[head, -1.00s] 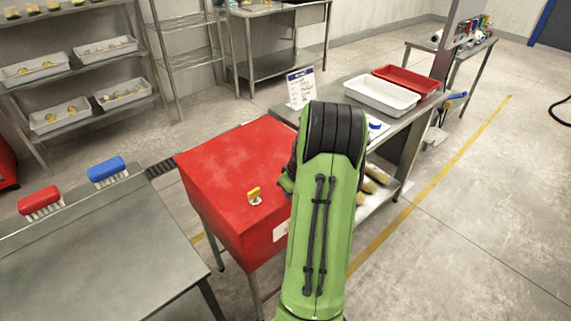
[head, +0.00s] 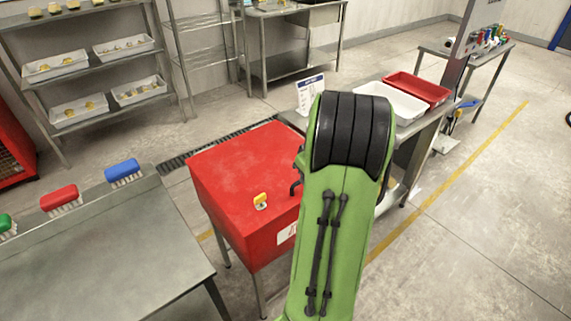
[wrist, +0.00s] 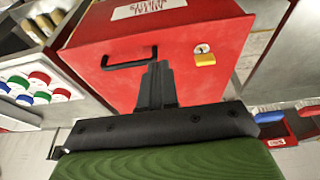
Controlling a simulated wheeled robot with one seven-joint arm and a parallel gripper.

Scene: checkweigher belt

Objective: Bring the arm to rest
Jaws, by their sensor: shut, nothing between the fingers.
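My green arm with a black joint reaches up the middle of the head view and hides the gripper there. In the wrist view my gripper (wrist: 157,84) has its dark fingers together with nothing between them. It is in front of the red box (wrist: 112,32), close to its black handle (wrist: 128,58); I cannot tell whether it touches. A yellow padlock (wrist: 205,58) hangs on the same face. In the head view the red box (head: 235,165) stands on legs left of my arm, with the yellow padlock (head: 261,201) on it.
A steel table (head: 125,255) with a red brush (head: 60,198) and a blue brush (head: 123,171) is at the left. A white tray (head: 390,101) and red tray (head: 418,88) lie on the bench behind my arm. Shelves stand at the back left. Floor is open at the right.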

